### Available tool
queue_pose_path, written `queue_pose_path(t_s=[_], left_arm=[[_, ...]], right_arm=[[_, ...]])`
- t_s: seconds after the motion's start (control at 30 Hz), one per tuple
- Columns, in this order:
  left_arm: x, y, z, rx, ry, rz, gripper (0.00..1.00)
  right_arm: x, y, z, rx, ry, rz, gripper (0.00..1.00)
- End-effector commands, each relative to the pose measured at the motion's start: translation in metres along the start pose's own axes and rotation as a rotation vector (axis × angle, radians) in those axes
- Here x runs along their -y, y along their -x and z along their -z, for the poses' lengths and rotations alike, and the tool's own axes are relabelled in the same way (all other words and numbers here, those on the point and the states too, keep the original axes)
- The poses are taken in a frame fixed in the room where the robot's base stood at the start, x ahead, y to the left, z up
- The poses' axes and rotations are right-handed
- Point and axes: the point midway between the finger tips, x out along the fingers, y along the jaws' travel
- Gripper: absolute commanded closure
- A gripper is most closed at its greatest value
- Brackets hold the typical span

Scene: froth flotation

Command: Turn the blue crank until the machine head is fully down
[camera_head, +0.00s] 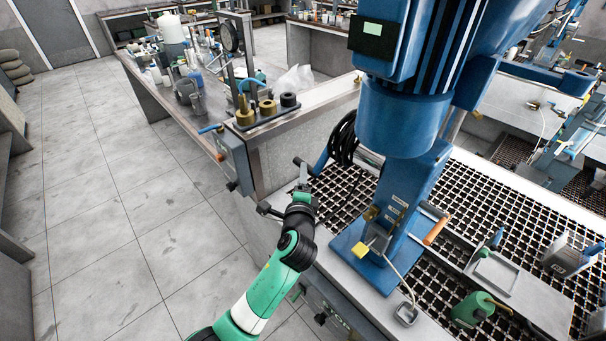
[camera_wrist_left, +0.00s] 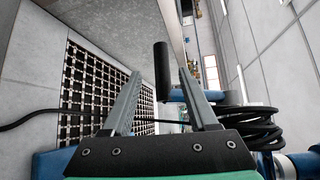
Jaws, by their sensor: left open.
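The blue flotation machine stands at the right of the head view, its large round head (camera_head: 400,120) above a blue column and base plate. The blue crank (camera_head: 321,163) sticks out on the machine's left side, with a dark handle at its end. In the left wrist view the crank's black handle (camera_wrist_left: 162,70) stands upright, its blue arm (camera_wrist_left: 178,95) running right behind a finger. My left gripper (camera_head: 302,184) is just short of the handle. Its two grey fingers (camera_wrist_left: 160,95) are open, and the handle shows between them, apparently not gripped. My right gripper is not in view.
A coil of black hose (camera_head: 343,140) hangs beside the crank. An orange-handled lever (camera_head: 436,231) is on the column's right. Open floor (camera_head: 110,220) lies left.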

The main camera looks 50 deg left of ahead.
Motion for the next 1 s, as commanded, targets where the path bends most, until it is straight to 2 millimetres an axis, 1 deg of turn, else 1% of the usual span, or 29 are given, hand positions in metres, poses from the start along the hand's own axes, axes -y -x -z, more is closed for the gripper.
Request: queue_pose_path(t_s=[0.03, 0.1, 0.2, 0.3, 0.43, 0.63, 0.67, 0.8, 0.97, 1.0], left_arm=[[-0.001, -0.013, -0.001, 0.003, 0.001, 0.0, 0.41], [0.0, -0.029, -0.001, 0.002, 0.001, 0.001, 0.41], [0.0, -0.045, 0.0, 0.001, 0.002, 0.001, 0.41], [0.001, -0.055, 0.0, 0.0, 0.001, 0.001, 0.41], [0.002, -0.06, 0.0, -0.002, 0.002, 0.002, 0.41], [0.003, -0.06, 0.0, -0.002, 0.003, 0.002, 0.41], [0.002, -0.06, 0.0, -0.002, 0.003, 0.002, 0.44], [0.002, -0.06, 0.0, -0.002, 0.003, 0.002, 0.69], [0.002, -0.059, 0.0, -0.002, 0.003, 0.002, 0.98], [0.002, -0.059, 0.0, -0.002, 0.003, 0.002, 1.0]], right_arm=[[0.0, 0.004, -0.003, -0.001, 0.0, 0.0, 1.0], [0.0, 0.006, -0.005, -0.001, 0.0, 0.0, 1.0], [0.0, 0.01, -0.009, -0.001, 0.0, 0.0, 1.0], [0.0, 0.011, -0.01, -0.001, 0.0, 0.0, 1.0], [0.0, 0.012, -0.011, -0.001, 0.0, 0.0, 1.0], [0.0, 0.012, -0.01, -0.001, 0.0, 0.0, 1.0], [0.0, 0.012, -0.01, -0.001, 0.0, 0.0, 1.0], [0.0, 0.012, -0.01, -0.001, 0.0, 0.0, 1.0], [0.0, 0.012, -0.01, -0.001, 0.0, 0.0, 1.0], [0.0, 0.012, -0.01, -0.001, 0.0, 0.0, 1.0]])
